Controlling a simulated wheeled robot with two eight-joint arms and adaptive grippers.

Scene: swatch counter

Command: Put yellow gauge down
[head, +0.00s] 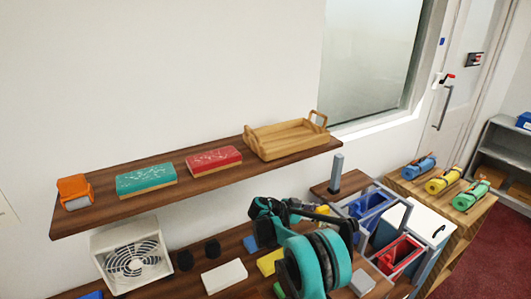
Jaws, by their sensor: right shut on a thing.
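My right gripper (325,214) is above the right part of the lower wooden counter. It is shut on a small yellow piece, seemingly the yellow gauge (322,209). Only a little of the gauge shows between the dark fingers, and my teal and black arm hides part of the area below. I cannot tell whether the gauge touches anything underneath. My left gripper is not in view.
On the counter (197,291) are a white block (224,276), a yellow block (269,262) and a white fan (135,257). A rack with blue (368,203) and red bins (400,256) stands right. The shelf above holds a wooden tray (285,145).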

